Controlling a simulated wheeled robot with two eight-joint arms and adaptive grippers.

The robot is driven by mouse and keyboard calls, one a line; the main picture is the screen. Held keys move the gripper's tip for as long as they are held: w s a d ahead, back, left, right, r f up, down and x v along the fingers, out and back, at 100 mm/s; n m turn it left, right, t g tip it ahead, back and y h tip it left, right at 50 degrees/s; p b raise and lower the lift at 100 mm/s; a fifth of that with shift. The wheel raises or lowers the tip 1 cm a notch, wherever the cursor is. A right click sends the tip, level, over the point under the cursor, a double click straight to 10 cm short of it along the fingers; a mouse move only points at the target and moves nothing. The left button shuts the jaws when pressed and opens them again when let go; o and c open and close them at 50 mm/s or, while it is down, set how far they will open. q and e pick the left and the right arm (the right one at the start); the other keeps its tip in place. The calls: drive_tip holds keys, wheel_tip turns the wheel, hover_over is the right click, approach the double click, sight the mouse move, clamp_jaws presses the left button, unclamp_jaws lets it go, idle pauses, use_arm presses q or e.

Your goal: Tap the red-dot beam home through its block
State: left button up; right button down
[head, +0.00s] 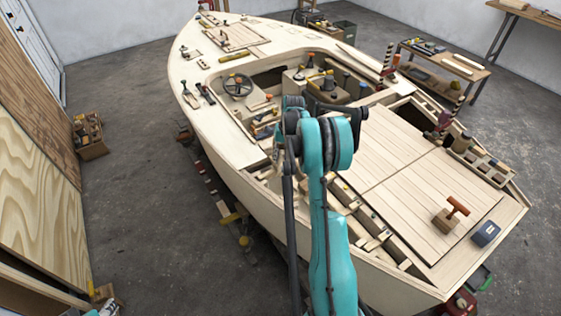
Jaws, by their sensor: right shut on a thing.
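My right arm reaches up the middle of the head view over the boat. My right gripper (335,108) is beyond its teal joint, over the cockpit edge, mostly hidden by the arm. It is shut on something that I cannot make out. Pale beams and small blocks (375,241) lie in the open slot along the near side of the deck. I cannot tell which beam carries the red dot; the arm covers part of this area. A wooden mallet (446,220) with a red-brown handle rests on the aft deck. My left gripper is not in view.
A blue box (486,233) sits to the right of the mallet. The plank deck (400,190) is largely clear. The cockpit holds a steering wheel (238,85) and several tools. A tool table (445,66) stands behind.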

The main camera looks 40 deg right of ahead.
drive_tip(key=shift+f, duration=0.35)
